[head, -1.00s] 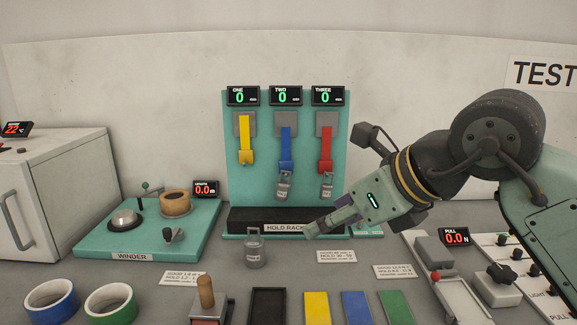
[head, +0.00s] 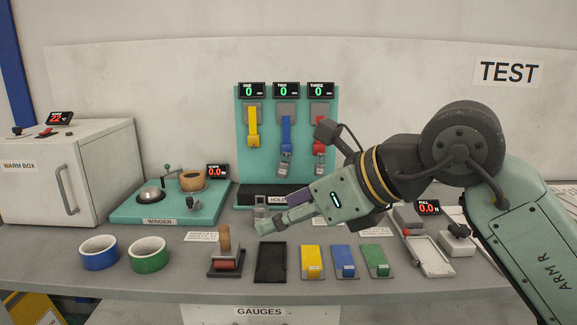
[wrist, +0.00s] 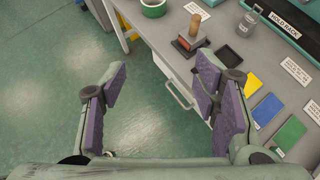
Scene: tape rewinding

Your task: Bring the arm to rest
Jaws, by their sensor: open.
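My gripper (head: 272,222) is at the end of my arm, which reaches in from the right of the head view and points left over the bench. In the wrist view my gripper (wrist: 160,90) is open, its two purple-padded fingers wide apart. Nothing is between them; the green floor shows there. In the head view my gripper overlaps the hold rack's label and the front of the rack (head: 244,140). A grey weight (wrist: 249,20) stands on the bench, clear of the fingers in the wrist view.
The winder (head: 205,213) and warm box (head: 84,170) stand at left. The pull gauge (head: 429,207) is at right. Open floor (wrist: 50,80) lies before the bench.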

